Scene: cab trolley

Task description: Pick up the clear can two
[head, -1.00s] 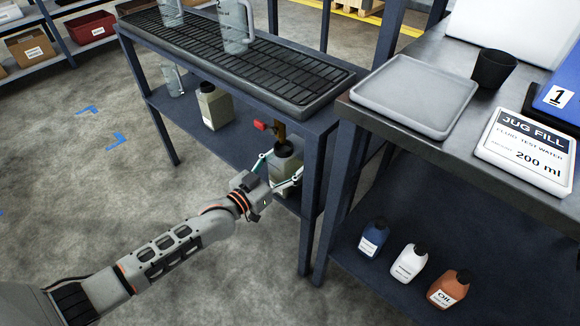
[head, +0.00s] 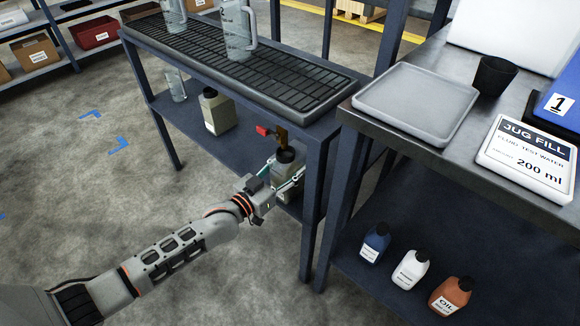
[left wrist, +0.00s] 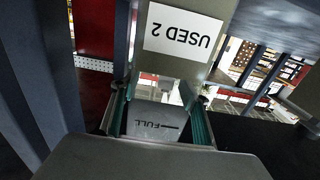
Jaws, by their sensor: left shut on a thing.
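A beige can (head: 284,184) with a dark cap stands at the right end of the lower shelf, under the drain tray. In the left wrist view the can (left wrist: 215,20) carries a white label reading "USED 2", upside down, and a "FULL" mark below it. My left gripper (head: 283,177) is shut on this can, its teal fingers on either side of it. I cannot tell whether the can's base is clear of the shelf. A second beige can (head: 217,111) with a dark cap stands farther left on the same shelf. My right gripper is out of view.
Blue, white (head: 410,269) and orange bottles stand on the right bench's lower shelf. The floor at left is open.

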